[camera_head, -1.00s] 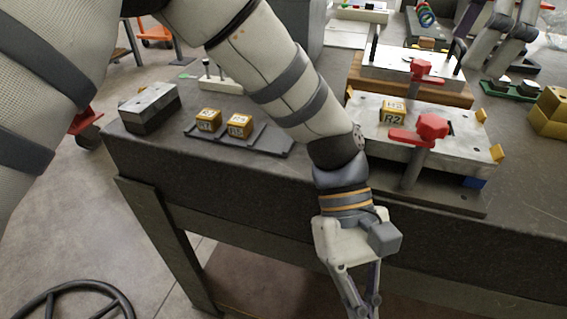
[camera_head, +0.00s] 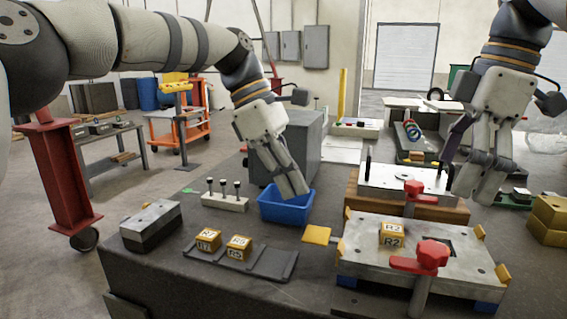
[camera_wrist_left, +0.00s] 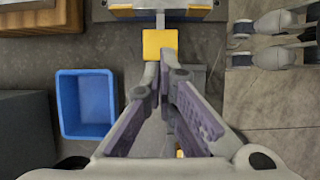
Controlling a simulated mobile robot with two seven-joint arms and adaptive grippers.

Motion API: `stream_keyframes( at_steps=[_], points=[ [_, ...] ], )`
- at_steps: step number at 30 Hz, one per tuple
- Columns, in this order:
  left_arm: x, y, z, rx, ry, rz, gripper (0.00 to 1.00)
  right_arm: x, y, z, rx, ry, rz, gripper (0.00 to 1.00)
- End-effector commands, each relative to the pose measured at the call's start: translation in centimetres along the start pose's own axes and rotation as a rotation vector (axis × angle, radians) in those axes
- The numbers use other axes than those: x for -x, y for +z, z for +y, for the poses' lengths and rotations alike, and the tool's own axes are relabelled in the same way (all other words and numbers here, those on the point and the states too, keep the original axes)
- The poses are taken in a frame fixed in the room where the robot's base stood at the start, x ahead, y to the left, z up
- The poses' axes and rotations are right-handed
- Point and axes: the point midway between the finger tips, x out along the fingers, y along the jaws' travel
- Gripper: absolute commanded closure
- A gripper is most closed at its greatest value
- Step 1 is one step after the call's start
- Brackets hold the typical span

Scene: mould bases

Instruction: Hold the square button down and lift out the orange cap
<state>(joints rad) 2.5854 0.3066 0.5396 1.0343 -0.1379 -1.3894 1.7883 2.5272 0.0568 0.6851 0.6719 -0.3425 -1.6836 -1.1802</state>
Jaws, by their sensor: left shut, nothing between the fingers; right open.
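A flat yellow-orange square pad (camera_head: 317,235) sticks out from the left side of the near mould plate (camera_head: 358,262); a yellow square (camera_wrist_left: 160,43) also shows just beyond my fingertips in the left wrist view. I cannot tell for sure whether it is the square button. A yellow-orange block marked R2 (camera_head: 391,235) sits in the near plate; I cannot tell if it is the orange cap. My left gripper (camera_head: 297,190) is shut and empty, above the table by the blue bin; its fingers show in the left wrist view (camera_wrist_left: 166,62). My right gripper (camera_head: 477,190) is open and empty above the plates' right side.
The blue bin (camera_head: 286,210) stands left of the plates. Red-knobbed clamps (camera_head: 432,254) rise at the near plate. Two yellow marked blocks (camera_head: 239,247) sit on a dark tray (camera_head: 270,265). A grey block (camera_head: 150,228) is far left; yellow blocks (camera_head: 549,218) are far right.

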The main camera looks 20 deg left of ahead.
Motion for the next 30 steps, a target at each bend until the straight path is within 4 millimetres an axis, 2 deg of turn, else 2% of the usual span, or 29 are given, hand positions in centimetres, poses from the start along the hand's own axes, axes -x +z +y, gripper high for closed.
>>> stream_keyframes(
  at_steps=[3, 6, 16, 30],
  points=[
    [-1.9, 0.0, 0.0, 0.001, -0.002, -0.001, 1.00, 0.0, 0.0, 0.0, 0.000, 0.000, 0.000, 0.00],
    [-2.6, 0.0, 0.0, -0.001, 0.000, -0.002, 1.00, 0.0, 0.0, 0.0, 0.000, 0.000, 0.000, 0.00],
    [-2.8, 0.1, 0.0, -0.002, -0.001, -0.001, 1.00, 0.1, 0.0, 0.0, 0.000, 0.002, 0.000, 0.00],
    [-4.7, 0.1, -0.1, -0.002, 0.000, 0.000, 1.00, 0.9, -0.2, -0.3, 0.003, 0.013, 0.000, 0.00]
  ],
)
